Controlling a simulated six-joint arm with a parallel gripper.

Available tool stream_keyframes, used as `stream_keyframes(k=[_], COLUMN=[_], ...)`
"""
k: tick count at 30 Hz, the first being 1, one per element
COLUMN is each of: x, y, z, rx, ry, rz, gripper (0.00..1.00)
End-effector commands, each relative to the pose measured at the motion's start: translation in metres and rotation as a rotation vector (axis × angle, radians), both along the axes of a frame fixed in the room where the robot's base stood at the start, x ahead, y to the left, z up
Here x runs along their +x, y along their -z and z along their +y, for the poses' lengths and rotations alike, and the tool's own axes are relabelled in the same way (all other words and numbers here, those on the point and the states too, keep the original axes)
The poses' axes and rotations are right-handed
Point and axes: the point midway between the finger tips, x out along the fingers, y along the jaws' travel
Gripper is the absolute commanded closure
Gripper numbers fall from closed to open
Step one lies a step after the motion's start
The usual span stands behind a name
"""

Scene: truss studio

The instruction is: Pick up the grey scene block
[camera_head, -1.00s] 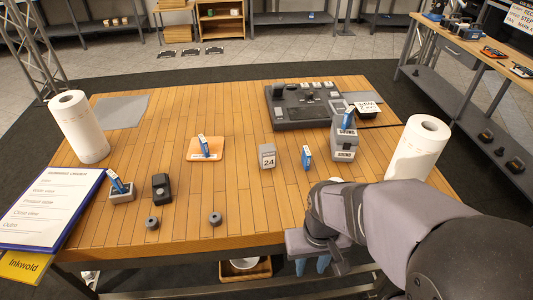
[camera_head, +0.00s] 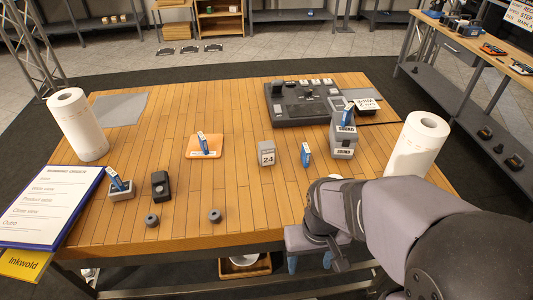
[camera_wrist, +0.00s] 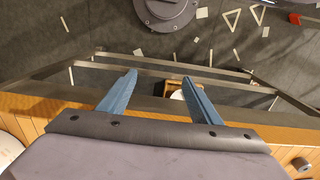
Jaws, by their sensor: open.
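The grey scene block (camera_head: 267,154) stands upright on the wooden table near its middle, with a white "24" label on its front. It does not show in the wrist view. My gripper (camera_head: 310,262) is open and empty at the table's front edge, to the right of and nearer than the block, well apart from it.
A blue-and-white clip (camera_head: 306,155) stands just right of the block. A grey stacked box (camera_head: 343,141) and paper roll (camera_head: 418,147) stand farther right. An orange pad (camera_head: 203,146) lies left, and a grey ring (camera_head: 215,216) sits in front. Table around the block's front is clear.

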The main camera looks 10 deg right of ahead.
Motion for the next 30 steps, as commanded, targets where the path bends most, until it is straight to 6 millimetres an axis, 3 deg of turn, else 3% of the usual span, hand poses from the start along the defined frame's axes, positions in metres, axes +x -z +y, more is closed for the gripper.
stream_keyframes(k=[9, 14, 17, 21, 23, 30], x=[0.002, 0.026, 0.06, 0.124, 0.151, 0.262], y=[-0.001, -0.009, -0.02, -0.047, -0.038, -0.062], z=[0.0, 0.006, 0.013, 0.024, 0.023, 0.033], rx=[0.001, 0.016, 0.044, 0.115, 0.117, 0.18], ry=[0.004, 0.065, 0.152, 0.332, 0.321, 0.293], rz=[-0.005, -0.074, -0.172, -0.358, -0.44, -0.818], gripper=[0.41, 0.41, 0.41, 0.41, 0.41, 0.41])
